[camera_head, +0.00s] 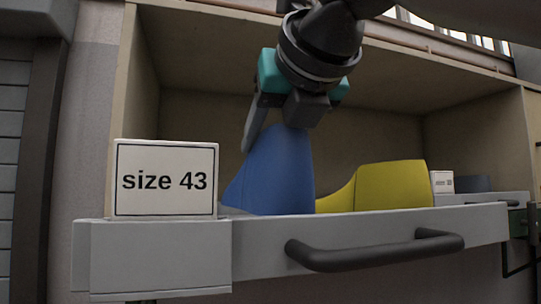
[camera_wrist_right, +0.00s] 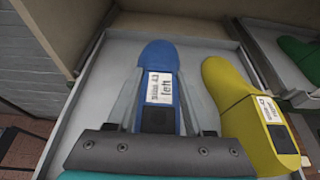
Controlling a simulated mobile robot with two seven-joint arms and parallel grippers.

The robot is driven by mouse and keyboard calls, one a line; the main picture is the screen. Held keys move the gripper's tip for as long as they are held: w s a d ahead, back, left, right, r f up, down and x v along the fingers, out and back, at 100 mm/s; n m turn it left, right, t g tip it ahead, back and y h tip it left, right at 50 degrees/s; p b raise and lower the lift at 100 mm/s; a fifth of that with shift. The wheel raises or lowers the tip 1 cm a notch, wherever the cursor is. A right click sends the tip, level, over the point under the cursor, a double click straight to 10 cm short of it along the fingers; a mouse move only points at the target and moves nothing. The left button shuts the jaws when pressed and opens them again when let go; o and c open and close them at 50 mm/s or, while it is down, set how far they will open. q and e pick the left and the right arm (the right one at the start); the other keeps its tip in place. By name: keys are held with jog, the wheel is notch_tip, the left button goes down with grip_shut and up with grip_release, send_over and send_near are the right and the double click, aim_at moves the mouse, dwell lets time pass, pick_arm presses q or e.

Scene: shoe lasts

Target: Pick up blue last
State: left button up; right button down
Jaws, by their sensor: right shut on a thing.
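The blue last (camera_head: 272,178) stands in the open grey drawer, behind its front wall and just right of the size 43 sign. In the right wrist view the blue last (camera_wrist_right: 160,54) carries a white label that ends in "left". My right gripper (camera_head: 278,127) comes down from above and is shut on the upper end of the blue last, with one finger on each side. The wrist view shows both fingers of the right gripper (camera_wrist_right: 160,108) along its sides. The last still appears to be low in the drawer; its underside is hidden by the drawer front. My left gripper is not in view.
A yellow last (camera_head: 390,186) lies close to the right of the blue one. The white size 43 sign (camera_head: 165,180) stands at the left of the drawer front (camera_head: 400,222), which has a dark handle (camera_head: 375,252). A green last (camera_wrist_right: 300,60) sits in a neighbouring drawer.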

notch_tip(320, 180, up, 17)
jog(key=p, duration=0.4)
